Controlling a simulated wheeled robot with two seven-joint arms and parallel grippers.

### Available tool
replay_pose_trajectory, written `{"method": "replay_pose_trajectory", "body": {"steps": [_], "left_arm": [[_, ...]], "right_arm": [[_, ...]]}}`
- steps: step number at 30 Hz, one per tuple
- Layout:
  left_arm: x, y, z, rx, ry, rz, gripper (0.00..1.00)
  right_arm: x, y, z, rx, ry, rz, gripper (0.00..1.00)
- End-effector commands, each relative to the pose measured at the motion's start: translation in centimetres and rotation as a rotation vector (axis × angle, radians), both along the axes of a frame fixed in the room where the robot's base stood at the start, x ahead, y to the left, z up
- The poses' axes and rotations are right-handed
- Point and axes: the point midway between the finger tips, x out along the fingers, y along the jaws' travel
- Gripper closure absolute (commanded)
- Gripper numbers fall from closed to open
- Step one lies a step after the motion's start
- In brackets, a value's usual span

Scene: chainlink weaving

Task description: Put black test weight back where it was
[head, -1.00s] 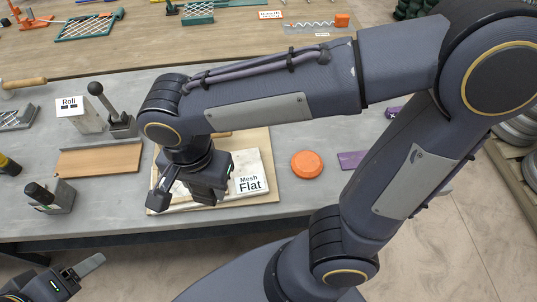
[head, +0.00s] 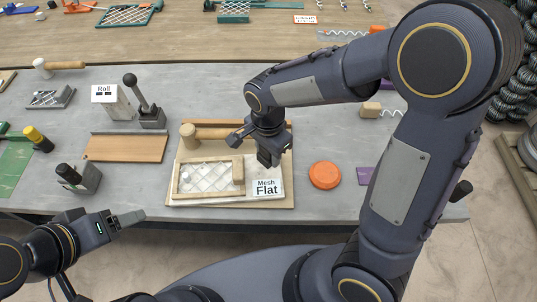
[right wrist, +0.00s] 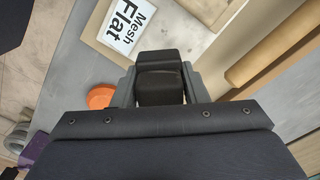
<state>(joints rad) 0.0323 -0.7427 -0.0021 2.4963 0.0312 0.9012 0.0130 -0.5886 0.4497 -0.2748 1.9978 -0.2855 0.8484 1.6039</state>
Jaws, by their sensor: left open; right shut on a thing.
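My right gripper (head: 258,143) is shut on the black test weight (right wrist: 160,75), a dark blocky piece between its fingers in the right wrist view. In the head view the weight (head: 269,154) hangs under the gripper, over the right part of the mesh board. The mesh board (head: 180,202) is a pale wooden board with a wire mesh panel (head: 208,178) and a "Mesh Flat" label (head: 267,187); the label also shows in the right wrist view (right wrist: 127,27). I cannot tell the gap under the weight. My left gripper (head: 122,220) is open and empty at the table's front edge.
An orange disc (head: 325,175) and a purple piece (head: 365,175) lie to the right. A black-knobbed grey block (head: 78,178), a wooden plate (head: 125,148) and a "Roll" stand (head: 112,103) are left. Bare table lies between board and disc.

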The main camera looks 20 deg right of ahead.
Motion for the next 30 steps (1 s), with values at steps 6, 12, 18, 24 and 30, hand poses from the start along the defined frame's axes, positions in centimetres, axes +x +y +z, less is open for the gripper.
{"method": "replay_pose_trajectory", "body": {"steps": [6, 12, 18, 24, 30], "left_arm": [[0.0, 0.0, 0.2, 0.0, 0.0, 0.0, 0.35], [0.0, 0.0, 0.3, 0.0, 0.0, 0.0, 0.35], [0.0, 0.0, 0.3, 0.0, 0.0, 0.0, 0.35], [0.0, 0.0, 0.1, 0.0, 0.0, 0.0, 0.35], [0.0, 0.0, 0.0, 0.0, 0.0, 0.0, 0.35]], "right_arm": [[1.2, -0.4, -1.4, 0.001, -0.002, -0.001, 0.98], [1.4, -0.4, -4.1, 0.0, 0.001, 0.001, 0.98], [1.4, -0.4, -4.7, 0.002, -0.002, 0.001, 0.98], [1.4, -0.4, -4.9, 0.001, -0.003, 0.001, 0.98], [1.4, -0.4, -5.0, 0.001, -0.002, 0.001, 0.43]]}}
